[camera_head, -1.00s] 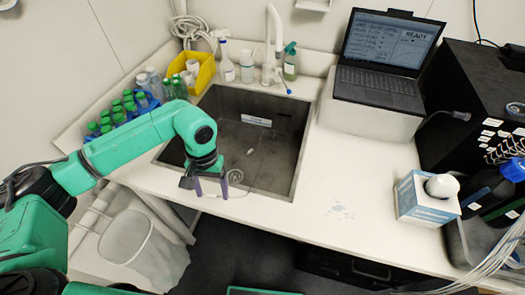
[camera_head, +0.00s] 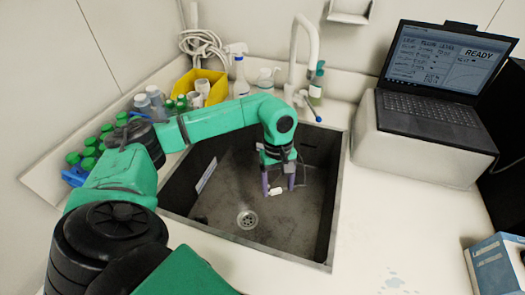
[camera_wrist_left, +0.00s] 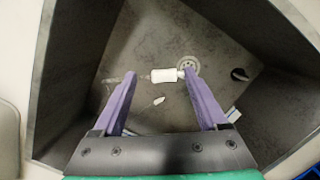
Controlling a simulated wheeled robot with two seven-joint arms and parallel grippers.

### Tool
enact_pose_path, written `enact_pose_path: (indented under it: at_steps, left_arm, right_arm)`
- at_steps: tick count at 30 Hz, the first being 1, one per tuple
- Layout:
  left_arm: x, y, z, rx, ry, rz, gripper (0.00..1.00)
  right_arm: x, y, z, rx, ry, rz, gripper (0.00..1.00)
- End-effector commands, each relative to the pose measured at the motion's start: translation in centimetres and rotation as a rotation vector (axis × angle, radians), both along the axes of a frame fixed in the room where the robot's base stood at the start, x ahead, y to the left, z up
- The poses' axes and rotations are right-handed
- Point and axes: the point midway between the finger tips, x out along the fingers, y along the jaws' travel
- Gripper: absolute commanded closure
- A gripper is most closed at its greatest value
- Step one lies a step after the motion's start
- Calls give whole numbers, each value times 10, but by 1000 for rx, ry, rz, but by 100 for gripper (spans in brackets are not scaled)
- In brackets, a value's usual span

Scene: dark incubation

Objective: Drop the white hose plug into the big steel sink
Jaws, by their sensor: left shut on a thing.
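The white hose plug (camera_head: 276,191) is between the two purple fingertips of my left gripper (camera_head: 279,189). In the left wrist view the plug (camera_wrist_left: 163,76) spans the gap between the tips of the same gripper (camera_wrist_left: 160,74), which is shut on it. The big steel sink (camera_head: 215,222) lies below, with its round drain near the front. The gripper and plug are over the inside of the sink, within its walls; the exact height above the floor is hard to tell. My right gripper is not in view.
A faucet (camera_head: 296,55) stands behind the sink, close to my left arm. A yellow bin (camera_head: 213,84) and green-capped bottles (camera_head: 90,152) are at the left. A laptop (camera_head: 433,90) sits on a white block at the right. A small pale bit (camera_wrist_left: 159,101) shows in the sink.

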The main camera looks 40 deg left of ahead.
Motion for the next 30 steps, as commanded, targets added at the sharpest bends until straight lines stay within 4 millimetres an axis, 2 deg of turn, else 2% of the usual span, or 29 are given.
enact_pose_path:
  at_steps: [1,4,15,18,21,23,26,30]
  left_arm:
    - [4,11,-12,1,0,164,75]
    - [14,31,-10,2,0,531,75]
    - [38,103,34,-5,-4,1831,75]
    - [41,117,43,-7,-2,2088,75]
    - [42,125,49,-6,1,2235,75]
    - [42,127,48,-5,0,2271,75]
    - [42,127,39,-4,1,2277,75]
    - [41,127,16,-4,1,2275,75]
  right_arm:
    - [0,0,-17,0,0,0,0]
    - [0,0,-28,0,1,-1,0]
    - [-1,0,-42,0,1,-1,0]
    - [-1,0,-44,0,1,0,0]
    - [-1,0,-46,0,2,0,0]
    - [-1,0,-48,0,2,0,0]
    - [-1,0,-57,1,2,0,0]
    - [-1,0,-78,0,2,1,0]
